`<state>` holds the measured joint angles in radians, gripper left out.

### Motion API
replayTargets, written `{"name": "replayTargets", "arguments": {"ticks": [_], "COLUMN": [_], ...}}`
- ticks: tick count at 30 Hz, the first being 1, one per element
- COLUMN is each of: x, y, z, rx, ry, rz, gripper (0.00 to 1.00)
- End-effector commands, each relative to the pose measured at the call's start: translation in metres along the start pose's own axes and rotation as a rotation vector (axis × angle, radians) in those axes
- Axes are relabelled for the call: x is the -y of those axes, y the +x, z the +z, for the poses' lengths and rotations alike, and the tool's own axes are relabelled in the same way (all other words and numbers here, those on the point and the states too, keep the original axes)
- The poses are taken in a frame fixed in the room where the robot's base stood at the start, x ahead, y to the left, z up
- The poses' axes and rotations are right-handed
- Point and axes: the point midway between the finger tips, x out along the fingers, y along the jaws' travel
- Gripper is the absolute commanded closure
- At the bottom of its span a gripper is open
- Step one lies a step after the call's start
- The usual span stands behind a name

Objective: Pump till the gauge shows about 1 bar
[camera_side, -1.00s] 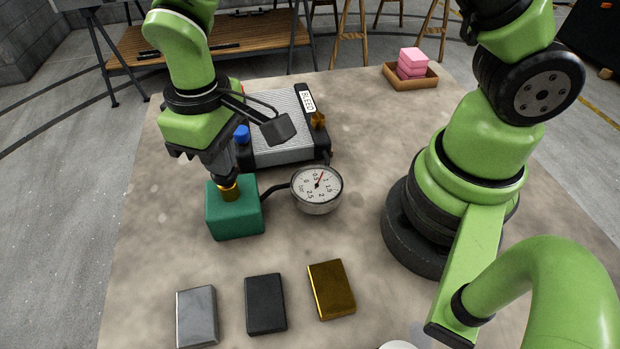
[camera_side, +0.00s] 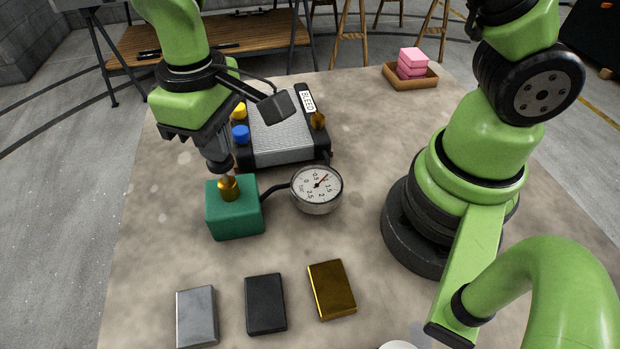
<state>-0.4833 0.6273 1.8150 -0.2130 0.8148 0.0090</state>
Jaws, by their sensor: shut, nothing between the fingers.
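The green pump block (camera_side: 234,217) stands on the table with a brass plunger (camera_side: 229,188) sticking up from its top. My gripper (camera_side: 222,168) is shut and empty, pointing down just above the plunger. I cannot tell whether its tip still touches the plunger. The round white gauge (camera_side: 316,189) sits right of the pump, joined by a black hose (camera_side: 274,189). Its red needle points to the upper right, past the 0.5 mark and close to where the 1 mark lies. The small figures are hard to read exactly.
Behind the pump is a ribbed grey box (camera_side: 281,128) with a BLEED label, blue (camera_side: 240,134) and yellow (camera_side: 239,110) knobs, and a brass valve (camera_side: 318,120). Grey (camera_side: 197,317), black (camera_side: 265,304) and gold (camera_side: 331,289) blocks lie in front. A wooden tray (camera_side: 410,79) holds pink blocks.

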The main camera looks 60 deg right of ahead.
Motion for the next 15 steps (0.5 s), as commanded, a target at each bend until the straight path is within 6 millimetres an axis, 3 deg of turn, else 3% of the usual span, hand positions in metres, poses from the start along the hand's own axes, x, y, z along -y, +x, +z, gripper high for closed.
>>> {"name": "replayTargets", "arguments": {"ticks": [8, 15], "x": [0.000, 0.000], "y": [-0.001, -0.022], "z": [0.000, -0.001], "rx": [-0.001, -0.006], "ry": [0.000, 0.000], "rz": [0.000, -0.002], "gripper": [1.00, 1.00]}}
